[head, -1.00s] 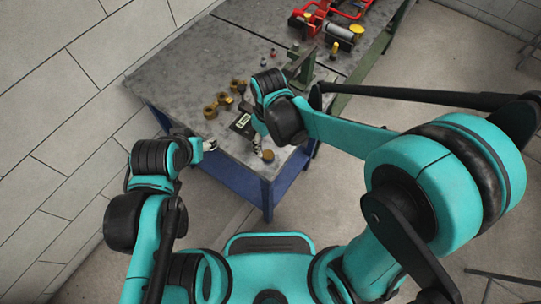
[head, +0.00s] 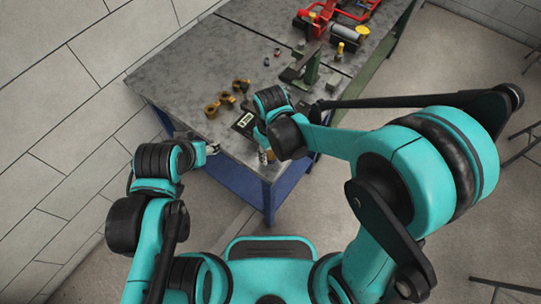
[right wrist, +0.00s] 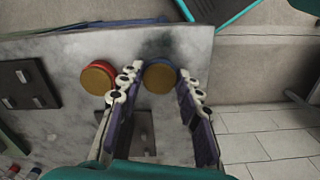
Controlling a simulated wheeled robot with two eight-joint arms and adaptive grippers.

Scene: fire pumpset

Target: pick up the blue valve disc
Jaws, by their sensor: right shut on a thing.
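The blue valve disc (right wrist: 160,76) has a brass-coloured face and a blue rim. In the right wrist view it sits between the fingertips of my right gripper (right wrist: 158,84), near the table's edge. My right gripper (head: 264,157) is shut on it, low over the table's front corner in the head view. The arm and fingers mostly hide the disc there. My left gripper (head: 211,149) is at the table's left front edge, apart from the disc. Its fingers are too small to tell open from shut.
A similar disc with a red rim (right wrist: 98,77) lies close beside the blue one. A dark box (head: 244,123) and several brass fittings (head: 226,101) lie farther back on the grey table (head: 190,75). A green vise (head: 308,70) and red pump equipment (head: 320,22) stand beyond.

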